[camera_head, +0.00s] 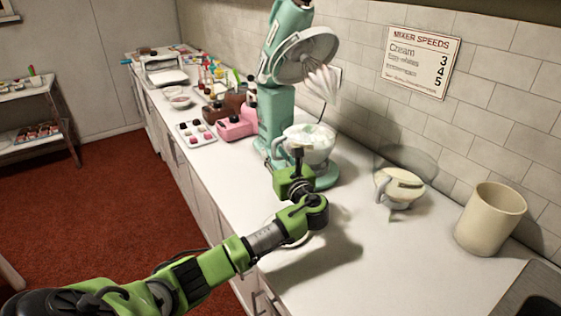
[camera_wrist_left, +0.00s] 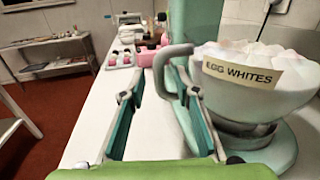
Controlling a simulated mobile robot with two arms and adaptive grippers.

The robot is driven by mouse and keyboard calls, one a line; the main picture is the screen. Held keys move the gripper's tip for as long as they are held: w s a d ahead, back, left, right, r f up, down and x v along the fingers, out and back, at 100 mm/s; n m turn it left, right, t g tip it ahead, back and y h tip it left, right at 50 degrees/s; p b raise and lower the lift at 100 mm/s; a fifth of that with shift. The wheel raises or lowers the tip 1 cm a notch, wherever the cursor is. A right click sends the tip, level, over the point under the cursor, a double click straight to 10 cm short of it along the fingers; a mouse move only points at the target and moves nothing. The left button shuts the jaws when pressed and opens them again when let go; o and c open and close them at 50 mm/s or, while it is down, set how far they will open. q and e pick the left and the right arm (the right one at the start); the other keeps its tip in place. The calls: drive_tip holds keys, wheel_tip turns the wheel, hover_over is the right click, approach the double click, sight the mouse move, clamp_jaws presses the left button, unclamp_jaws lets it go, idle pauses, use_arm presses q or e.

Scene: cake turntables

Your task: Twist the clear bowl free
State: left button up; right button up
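A clear bowl (camera_head: 318,152) with white froth sits on the base of the green stand mixer (camera_head: 276,115), whose head is tilted up with the whisk raised. In the left wrist view the bowl (camera_wrist_left: 250,95) has an "EGG WHITES" label, and its grey handle (camera_wrist_left: 161,80) faces me. My left gripper (camera_head: 297,160) is in front of the bowl on its handle side. In the left wrist view the left gripper's fingers (camera_wrist_left: 158,88) are apart, with part of the handle between their tips; I cannot tell whether they touch it. My right gripper is not in view.
A cream-filled jug (camera_head: 399,190) and a beige canister (camera_head: 490,218) stand to the right. A pink box (camera_head: 237,124) and a tray of small pieces (camera_head: 197,133) lie left of the mixer. The counter front (camera_head: 390,265) is clear; a sink edge shows lower right.

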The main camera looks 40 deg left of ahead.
use_arm(q)
drive_tip(key=shift+w+a, duration=0.3)
drive_tip(key=shift+a, duration=0.25)
drive_tip(key=shift+d, duration=0.1)
clamp_jaws()
drive_tip(key=shift+d, duration=0.1)
drive_tip(key=shift+s+d+n+g+y, duration=0.3)
drive_tip(key=shift+d+n+g+y, duration=0.2)
drive_tip(key=shift+d+n+g, duration=0.3)
drive_tip(key=shift+g, duration=0.3)
drive_tip(key=shift+s+d+f+n+g+y, duration=0.15)
drive_tip(key=shift+d+n+g+y, duration=0.35)
drive_tip(key=shift+d+n+g, duration=0.25)
drive_tip(key=shift+a, duration=0.1)
